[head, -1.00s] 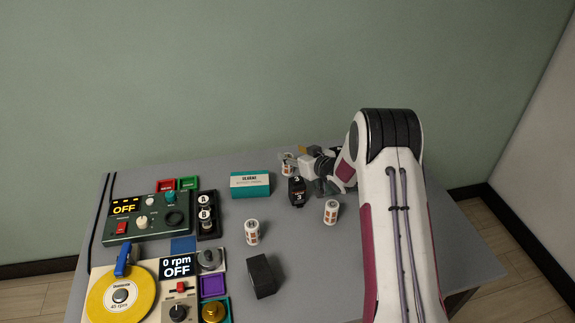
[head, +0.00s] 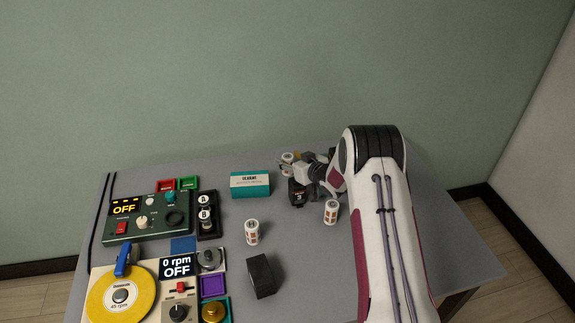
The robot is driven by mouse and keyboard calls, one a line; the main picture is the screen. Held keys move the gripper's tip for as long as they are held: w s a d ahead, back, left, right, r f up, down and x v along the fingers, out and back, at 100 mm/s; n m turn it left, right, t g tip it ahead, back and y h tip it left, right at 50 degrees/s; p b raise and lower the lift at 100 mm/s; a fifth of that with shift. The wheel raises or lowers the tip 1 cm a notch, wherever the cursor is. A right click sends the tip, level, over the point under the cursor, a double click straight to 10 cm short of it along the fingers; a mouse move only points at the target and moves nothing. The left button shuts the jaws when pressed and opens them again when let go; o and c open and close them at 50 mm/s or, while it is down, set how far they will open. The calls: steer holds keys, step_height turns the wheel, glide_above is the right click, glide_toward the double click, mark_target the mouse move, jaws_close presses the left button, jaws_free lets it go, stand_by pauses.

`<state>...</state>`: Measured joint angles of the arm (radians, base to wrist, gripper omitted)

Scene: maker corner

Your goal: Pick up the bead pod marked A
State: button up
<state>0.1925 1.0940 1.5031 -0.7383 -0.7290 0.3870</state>
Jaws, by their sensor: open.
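Three white pods with orange markings stand on the table: one pod (head: 252,231) near the middle, one pod (head: 331,211) beside my arm, and one pod (head: 287,158) at the back by my gripper. Their letters are too small to read, so I cannot tell which is marked A. My gripper (head: 296,167) is open at the back of the table, close to the back pod and partly overlapping it in view. I cannot tell whether they touch.
A dark block (head: 298,195) sits just in front of my gripper. A teal and white box (head: 250,185), a black rack (head: 209,232) with round-topped items and a black box (head: 262,276) stand leftward. A control panel (head: 148,232) and yellow turntable (head: 100,300) fill the left.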

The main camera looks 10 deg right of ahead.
steer(key=shift+c, duration=0.5)
steer(key=c, duration=1.1)
steer(key=shift+r, duration=0.15)
steer(key=shift+r, duration=4.9)
